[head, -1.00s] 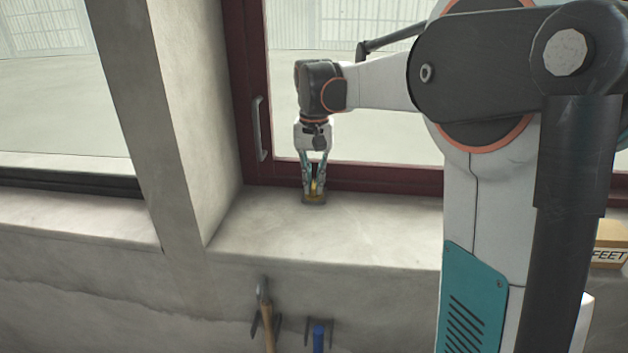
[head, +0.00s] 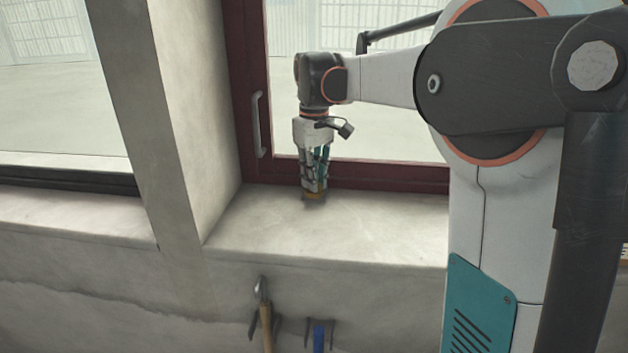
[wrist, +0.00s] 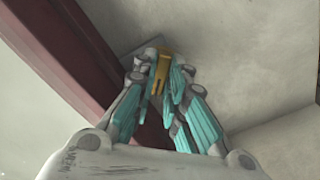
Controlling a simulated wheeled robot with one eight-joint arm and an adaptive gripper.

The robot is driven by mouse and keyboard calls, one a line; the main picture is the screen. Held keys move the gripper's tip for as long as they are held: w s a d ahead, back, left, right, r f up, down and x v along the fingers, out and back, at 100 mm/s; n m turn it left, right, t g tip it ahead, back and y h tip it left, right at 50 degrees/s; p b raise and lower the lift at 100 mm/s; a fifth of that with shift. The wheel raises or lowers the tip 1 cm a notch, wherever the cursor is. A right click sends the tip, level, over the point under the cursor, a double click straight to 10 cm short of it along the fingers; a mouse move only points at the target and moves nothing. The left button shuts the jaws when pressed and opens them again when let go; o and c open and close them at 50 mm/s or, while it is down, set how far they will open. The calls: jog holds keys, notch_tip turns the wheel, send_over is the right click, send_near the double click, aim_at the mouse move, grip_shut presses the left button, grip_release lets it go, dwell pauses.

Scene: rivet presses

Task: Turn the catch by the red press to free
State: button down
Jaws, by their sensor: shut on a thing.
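The catch (head: 308,196) is a small yellow piece on a grey base on the stone sill, close to the dark red frame. In the wrist view the yellow handle (wrist: 160,62) shows between the fingers, with its grey base plate partly behind it. My gripper (head: 314,186) points straight down over the catch, its teal-padded fingers shut on the yellow handle. In the wrist view my gripper (wrist: 160,88) has fingers on both sides of the handle. The fingers hide part of the catch. I see no red press, only the dark red window frame (head: 385,178).
A grey pull handle (head: 259,125) stands on the frame left of my gripper. A concrete pillar (head: 150,120) rises further left. The sill (head: 370,225) is bare to the right. A hammer (head: 265,315) and a blue-handled tool (head: 318,338) hang below.

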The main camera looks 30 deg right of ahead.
jog(key=n+b, duration=0.1)
jog(key=n, duration=0.3)
jog(key=shift+n, duration=0.3)
jog(key=shift+r+n, duration=0.1)
jog(key=shift+n, duration=1.8)
jog(key=c, duration=1.6)
grip_release()
jog(key=shift+c, duration=0.2)
notch_tip(320, 180, up, 12)
